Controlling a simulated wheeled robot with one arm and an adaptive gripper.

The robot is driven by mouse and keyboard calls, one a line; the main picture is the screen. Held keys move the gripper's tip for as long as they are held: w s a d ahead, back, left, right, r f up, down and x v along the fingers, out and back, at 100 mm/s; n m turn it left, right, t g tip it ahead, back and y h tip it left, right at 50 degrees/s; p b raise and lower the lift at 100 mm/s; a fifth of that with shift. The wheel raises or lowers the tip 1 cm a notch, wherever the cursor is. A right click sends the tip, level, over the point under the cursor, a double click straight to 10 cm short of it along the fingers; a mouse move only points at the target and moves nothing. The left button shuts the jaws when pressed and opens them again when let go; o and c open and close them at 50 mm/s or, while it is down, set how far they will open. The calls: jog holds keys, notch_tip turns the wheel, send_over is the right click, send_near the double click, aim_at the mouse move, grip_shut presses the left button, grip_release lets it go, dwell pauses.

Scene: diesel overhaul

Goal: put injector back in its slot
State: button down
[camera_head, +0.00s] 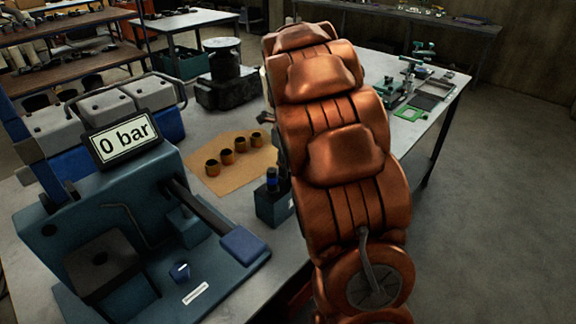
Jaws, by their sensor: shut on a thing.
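My copper-coloured arm fills the middle of the view and hides part of the bench behind it. My gripper is not visible. I cannot make out the injector or its slot for certain. A small dark block (275,208) stands on the bench against the arm's left outline, with a blue-topped piece (272,179) upright in it. I cannot tell what that piece is. A teal test stand (130,205) at the left carries a display reading "0 bar" (124,139) and a lever with a blue grip (243,245).
Several small bronze cups (227,156) stand on a tan mat (213,182) on the grey bench. A dark cylindrical unit (224,62) is behind them. Green fixtures (407,90) lie at the bench's right end. Open floor (490,200) is at the right.

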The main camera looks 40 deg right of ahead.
jog(key=c, duration=0.9)
grip_release()
jog(key=o, duration=0.4)
jog(key=shift+r+p, duration=1.45)
jog(key=shift+r, duration=2.05)
jog(key=shift+s, duration=0.1)
